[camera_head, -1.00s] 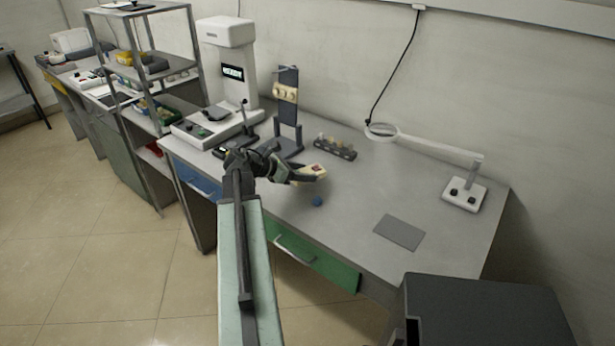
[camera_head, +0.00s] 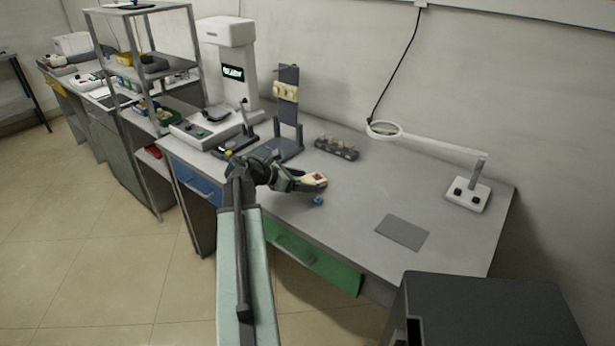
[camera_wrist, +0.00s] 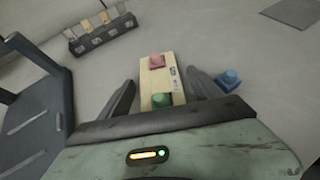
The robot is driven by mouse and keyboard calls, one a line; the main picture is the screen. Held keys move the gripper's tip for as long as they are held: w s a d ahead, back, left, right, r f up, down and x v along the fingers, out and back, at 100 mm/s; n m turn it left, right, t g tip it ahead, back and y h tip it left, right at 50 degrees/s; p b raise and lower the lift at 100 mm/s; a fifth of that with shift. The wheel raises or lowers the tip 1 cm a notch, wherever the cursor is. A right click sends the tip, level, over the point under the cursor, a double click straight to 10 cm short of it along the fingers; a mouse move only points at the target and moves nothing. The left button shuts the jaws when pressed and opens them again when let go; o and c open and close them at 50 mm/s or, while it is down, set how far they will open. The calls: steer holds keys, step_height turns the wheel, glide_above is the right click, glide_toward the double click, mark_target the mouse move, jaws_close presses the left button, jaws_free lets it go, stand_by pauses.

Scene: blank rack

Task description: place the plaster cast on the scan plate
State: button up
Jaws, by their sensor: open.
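A cream block (camera_wrist: 158,82) with a pink piece and a green piece on top lies between my open fingers in the wrist view, with narrow gaps at its sides. It also shows at my gripper (camera_head: 306,182) in the head view. I cannot tell whether it rests on the bench. Cream pieces (camera_head: 285,92), possibly the plaster cast, sit on a dark upright stand (camera_head: 290,125) behind my gripper. I cannot be sure which thing is the cast. A flat dark grey plate (camera_head: 403,232), possibly the scan plate, lies on the bench to the right.
A small blue piece (camera_wrist: 228,79) stands just right of my gripper. A dark rack (camera_head: 337,149) with several pieces stands behind it. A white scanner-like machine (camera_head: 228,75) is at the back left and a magnifier lamp (camera_head: 467,195) at the right.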

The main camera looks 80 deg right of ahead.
steer(key=shift+r+p, duration=0.25)
steer(key=shift+p, duration=0.05)
steer(key=p+v, duration=0.5)
steer(key=v, duration=0.7)
steer(key=shift+f, duration=0.15)
steer(key=shift+w, duration=0.1)
